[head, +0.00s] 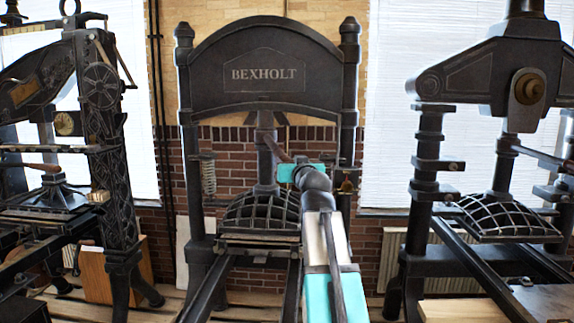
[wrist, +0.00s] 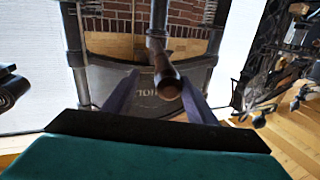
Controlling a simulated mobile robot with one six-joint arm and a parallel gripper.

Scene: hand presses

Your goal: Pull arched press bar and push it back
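The arched press (head: 264,50) stands in the middle of the head view, with BEXHOLT on its dark arched top. Its press bar (head: 275,148) is a brown handle slanting from the central column down toward my gripper (head: 298,162). In the wrist view, which is upside down, the bar's rounded end (wrist: 168,86) points at the camera. My gripper (wrist: 160,82) is open there, with its two fingers apart on either side of the bar end. A gap shows beside the bar. In the head view my wrist hides the fingers and the bar's tip.
Another press (head: 100,120) stands at the left and a third press (head: 480,80) at the right. A ribbed platen (head: 255,210) hangs under the bar, above the rails of the middle press. The press's right post (head: 348,120) is close to my arm.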

